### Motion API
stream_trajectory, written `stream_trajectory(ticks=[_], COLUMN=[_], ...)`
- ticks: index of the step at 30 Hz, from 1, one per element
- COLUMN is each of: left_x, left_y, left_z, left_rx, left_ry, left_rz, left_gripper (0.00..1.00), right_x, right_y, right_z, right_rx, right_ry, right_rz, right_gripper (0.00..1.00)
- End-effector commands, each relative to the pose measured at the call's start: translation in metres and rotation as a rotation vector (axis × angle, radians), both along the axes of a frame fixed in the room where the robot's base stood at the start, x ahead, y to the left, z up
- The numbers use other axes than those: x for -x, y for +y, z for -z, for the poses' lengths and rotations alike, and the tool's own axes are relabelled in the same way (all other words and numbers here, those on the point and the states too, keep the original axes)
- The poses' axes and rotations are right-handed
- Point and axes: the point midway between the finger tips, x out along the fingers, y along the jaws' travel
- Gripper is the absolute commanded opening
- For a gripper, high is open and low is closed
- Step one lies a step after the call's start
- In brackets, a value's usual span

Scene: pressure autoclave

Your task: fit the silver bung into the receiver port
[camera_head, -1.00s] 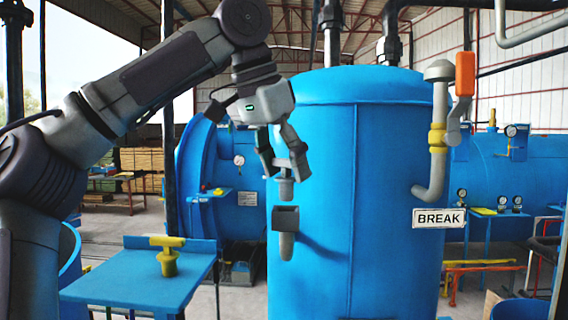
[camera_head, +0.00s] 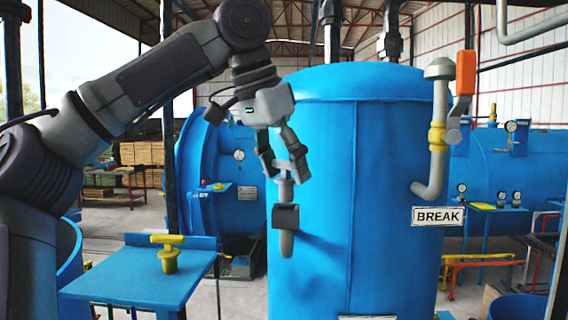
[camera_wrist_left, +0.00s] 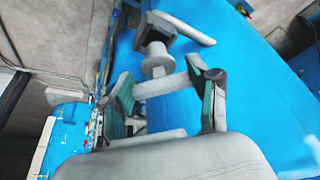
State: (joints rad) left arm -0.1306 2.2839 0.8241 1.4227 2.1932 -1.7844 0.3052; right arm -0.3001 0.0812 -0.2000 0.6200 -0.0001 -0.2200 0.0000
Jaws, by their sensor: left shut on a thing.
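My left gripper (camera_head: 284,168) is shut on the crossbar of the silver bung (camera_head: 285,190) in front of the large blue tank. The bung hangs about upright, stem down, over the receiver port (camera_head: 286,217), a dark grey square collar with a grey pipe curving below it. The stem's lower end is at the port's top; I cannot tell how far it is inside. In the left wrist view the gripper (camera_wrist_left: 166,86) has a finger at each end of the bung's bar (camera_wrist_left: 163,86), and the stem points at the port (camera_wrist_left: 168,34). My right gripper is not in view.
The blue tank (camera_head: 395,190) stands close behind the port. A yellow T-shaped bung (camera_head: 169,258) stands on a blue side table (camera_head: 140,287) at the lower left. A grey pipe with an orange lever (camera_head: 465,74) and a BREAK sign (camera_head: 438,216) are on the right.

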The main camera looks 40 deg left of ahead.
Motion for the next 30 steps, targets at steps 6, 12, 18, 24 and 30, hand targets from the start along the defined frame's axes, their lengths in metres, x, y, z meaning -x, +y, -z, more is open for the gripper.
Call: stream_trajectory(ticks=[6, 12, 18, 24, 30], left_x=[0.0, 0.0, 0.0, 0.0, 0.0], left_y=[0.0, 0.0, 0.0, 0.0, 0.0], left_z=[0.006, 0.011, 0.016, 0.021, 0.026], left_rx=[0.0, 0.0, -0.001, -0.001, 0.0], left_ry=[-0.001, -0.001, 0.0, 0.0, -0.001], left_rz=[0.001, 0.0, 0.0, 0.0, -0.001], left_gripper=[0.24, 0.24, 0.24, 0.24, 0.24], right_x=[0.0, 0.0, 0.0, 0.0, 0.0], right_y=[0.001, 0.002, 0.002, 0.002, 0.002], right_z=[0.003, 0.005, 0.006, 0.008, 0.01], right_rx=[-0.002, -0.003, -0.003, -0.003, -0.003], right_ry=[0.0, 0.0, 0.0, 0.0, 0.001], right_rz=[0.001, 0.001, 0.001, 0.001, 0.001], right_gripper=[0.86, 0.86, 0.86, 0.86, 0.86])
